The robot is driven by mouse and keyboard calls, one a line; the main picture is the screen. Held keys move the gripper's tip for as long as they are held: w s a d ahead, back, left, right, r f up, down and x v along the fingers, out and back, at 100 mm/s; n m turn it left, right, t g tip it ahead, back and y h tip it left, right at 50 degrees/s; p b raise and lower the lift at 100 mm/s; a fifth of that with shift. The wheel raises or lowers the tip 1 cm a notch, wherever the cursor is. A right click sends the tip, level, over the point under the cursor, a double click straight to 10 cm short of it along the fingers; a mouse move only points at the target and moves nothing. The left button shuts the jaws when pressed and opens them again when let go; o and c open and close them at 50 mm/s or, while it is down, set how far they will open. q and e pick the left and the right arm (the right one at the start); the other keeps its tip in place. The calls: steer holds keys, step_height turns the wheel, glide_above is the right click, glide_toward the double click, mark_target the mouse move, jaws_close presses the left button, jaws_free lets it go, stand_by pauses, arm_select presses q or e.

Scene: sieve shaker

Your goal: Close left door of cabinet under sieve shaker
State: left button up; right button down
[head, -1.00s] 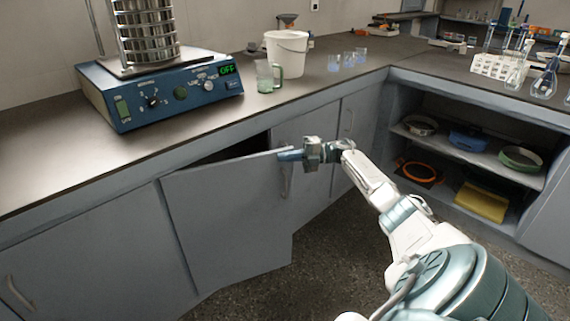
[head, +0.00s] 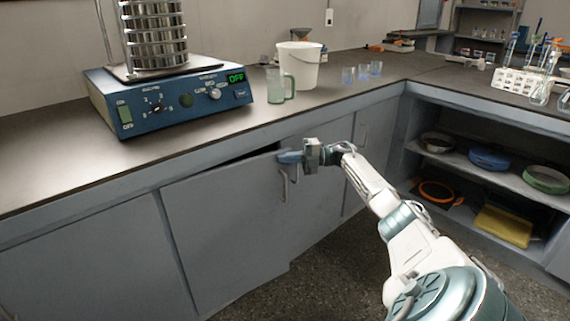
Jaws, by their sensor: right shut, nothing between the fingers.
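The cabinet's left door (head: 225,225) stands slightly ajar below the counter. A narrow dark gap shows along its top edge. Its vertical handle (head: 284,185) is near its right edge. The sieve shaker (head: 175,100), a blue box with stacked metal sieves and a display reading OFF, stands on the counter above. My right gripper (head: 284,157) is shut and empty, with its fingertips at the door's upper right corner, seemingly touching it above the handle. My left gripper is not in view.
A white bucket (head: 299,66), a green-tinted beaker (head: 280,86) and small glasses (head: 362,72) stand on the counter (head: 60,170). Open shelves (head: 490,172) with sieves are at the right. The floor (head: 325,270) before the cabinet is clear.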

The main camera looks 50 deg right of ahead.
steer(key=shift+w+d+b, duration=0.3)
steer(key=shift+w+b, duration=0.1)
steer(key=shift+w, duration=0.45)
